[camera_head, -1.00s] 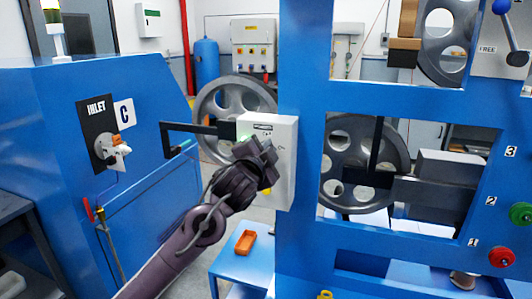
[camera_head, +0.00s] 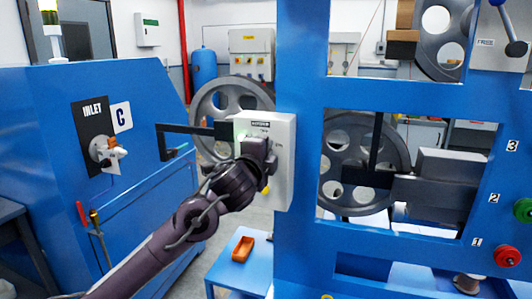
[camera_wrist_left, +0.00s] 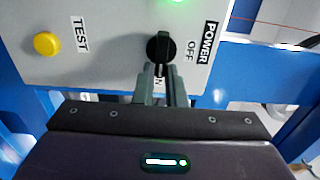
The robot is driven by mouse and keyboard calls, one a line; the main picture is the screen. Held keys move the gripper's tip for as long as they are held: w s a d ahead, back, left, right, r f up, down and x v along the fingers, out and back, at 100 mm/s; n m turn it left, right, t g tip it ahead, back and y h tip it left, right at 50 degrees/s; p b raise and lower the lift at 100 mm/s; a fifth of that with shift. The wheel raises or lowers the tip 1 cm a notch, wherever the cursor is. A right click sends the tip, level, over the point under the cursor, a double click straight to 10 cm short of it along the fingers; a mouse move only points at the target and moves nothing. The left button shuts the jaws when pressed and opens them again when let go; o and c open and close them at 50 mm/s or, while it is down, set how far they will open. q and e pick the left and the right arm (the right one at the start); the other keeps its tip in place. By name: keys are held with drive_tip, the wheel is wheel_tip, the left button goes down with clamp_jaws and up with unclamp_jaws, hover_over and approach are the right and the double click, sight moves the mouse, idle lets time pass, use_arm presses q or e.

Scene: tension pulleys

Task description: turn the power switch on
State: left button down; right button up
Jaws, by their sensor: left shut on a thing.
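The power switch (camera_wrist_left: 160,46) is a black knob on a pale grey control box (camera_head: 283,165). In the left wrist view its long side runs up and down the picture, in line with the partly hidden ON label (camera_wrist_left: 159,82). The OFF label (camera_wrist_left: 190,47) is to its right, beside the POWER label (camera_wrist_left: 208,42). My left gripper (camera_wrist_left: 158,72) is shut on the knob, with its fingertips at the knob's lower end. In the head view, my left gripper (camera_head: 258,150) is in front of the box and hides the knob.
A green lamp (camera_wrist_left: 175,1) glows on the box. A yellow button (camera_wrist_left: 47,44) is near the TEST label. A blue machine frame (camera_head: 302,150) stands right of the box. An orange tray (camera_head: 243,248) lies on a low blue table below my arm.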

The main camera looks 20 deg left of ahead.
idle(0.3)
use_arm(q)
drive_tip(key=c, duration=1.5)
unclamp_jaws()
drive_tip(key=s+b, duration=0.1)
drive_tip(key=s, duration=0.6)
drive_tip(key=shift+s+a, duration=0.1)
drive_tip(key=shift+s, duration=0.3)
drive_tip(key=shift+f, duration=0.15)
